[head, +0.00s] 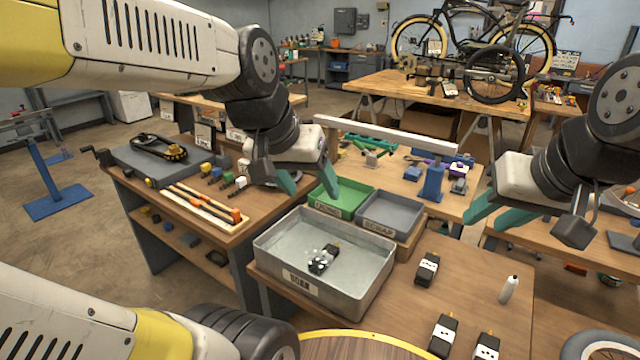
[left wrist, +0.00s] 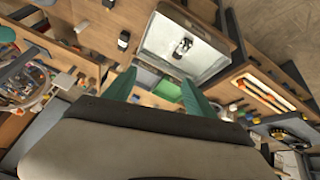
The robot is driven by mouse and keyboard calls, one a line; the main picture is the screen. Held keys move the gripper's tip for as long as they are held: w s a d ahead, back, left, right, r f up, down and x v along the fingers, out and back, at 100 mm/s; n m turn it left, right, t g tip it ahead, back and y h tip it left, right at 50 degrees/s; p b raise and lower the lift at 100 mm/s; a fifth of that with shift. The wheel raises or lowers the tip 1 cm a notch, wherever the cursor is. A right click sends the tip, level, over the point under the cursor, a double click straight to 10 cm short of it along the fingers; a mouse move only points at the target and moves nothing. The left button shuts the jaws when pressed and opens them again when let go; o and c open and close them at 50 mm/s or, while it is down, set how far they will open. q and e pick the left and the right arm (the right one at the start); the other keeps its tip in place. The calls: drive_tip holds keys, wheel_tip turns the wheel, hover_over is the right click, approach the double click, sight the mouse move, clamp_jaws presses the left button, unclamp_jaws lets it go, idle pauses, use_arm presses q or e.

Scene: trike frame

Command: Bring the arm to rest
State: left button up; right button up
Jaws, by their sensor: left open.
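My left gripper (head: 310,190) hangs over the work tables in the head view, just behind the grey metal tray, with its two teal fingers spread apart and nothing between them. In the left wrist view the left gripper (left wrist: 157,88) also shows spread, empty teal fingers. My right gripper (head: 484,222) is at the right of the head view, above the right table. Its teal fingers stand apart and I see nothing held.
The metal tray (head: 350,290) holds a black-and-white part (head: 323,259). A green bin (head: 341,198) and a grey bin (head: 390,216) stand behind it. More black-and-white parts (head: 428,268) and a white bottle (head: 509,289) stand to its right. A blue clamp stand (head: 433,183) rises behind.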

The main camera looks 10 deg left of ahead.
use_arm(q)
drive_tip(key=s, duration=0.3)
drive_tip(key=shift+r+t, duration=0.25)
drive_tip(key=shift+t, duration=0.05)
drive_tip(key=shift+o, duration=0.5)
idle(2.4)
